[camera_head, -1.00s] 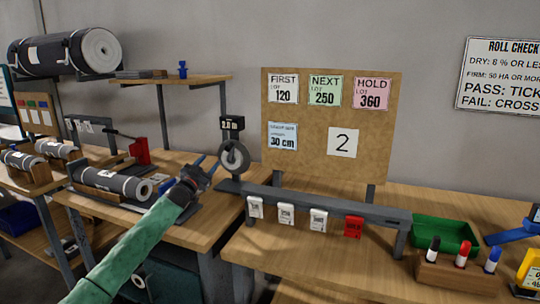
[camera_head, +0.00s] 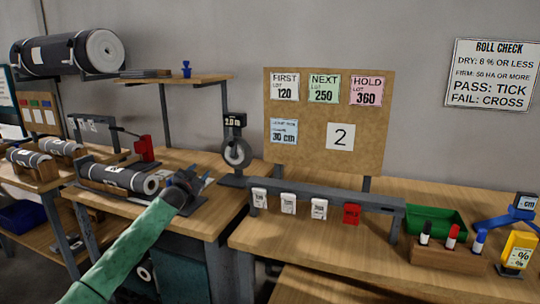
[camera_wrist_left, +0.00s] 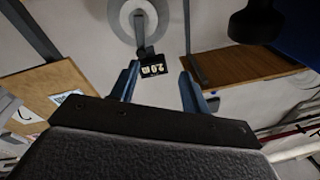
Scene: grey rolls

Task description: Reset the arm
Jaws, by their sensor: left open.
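My left arm (camera_head: 130,245) comes in from the lower left in a green sleeve. My left gripper (camera_head: 200,183) is above the front right part of the left bench, beside a grey roll (camera_head: 118,177) in its cradle. In the left wrist view its two blue fingers (camera_wrist_left: 160,92) stand apart with nothing held between them. Beyond them, that view shows a round gauge wheel with a dark display reading 2.0 m (camera_wrist_left: 152,68). My right gripper is not in view.
The measuring wheel (camera_head: 236,153) stands close to the right of the gripper. A grey rail (camera_head: 325,199) with white tags and one red tag (camera_head: 352,214) is on the right bench. A green bin (camera_head: 437,217) and a marker block (camera_head: 446,255) stand further right. A big roll (camera_head: 60,55) lies on the rack.

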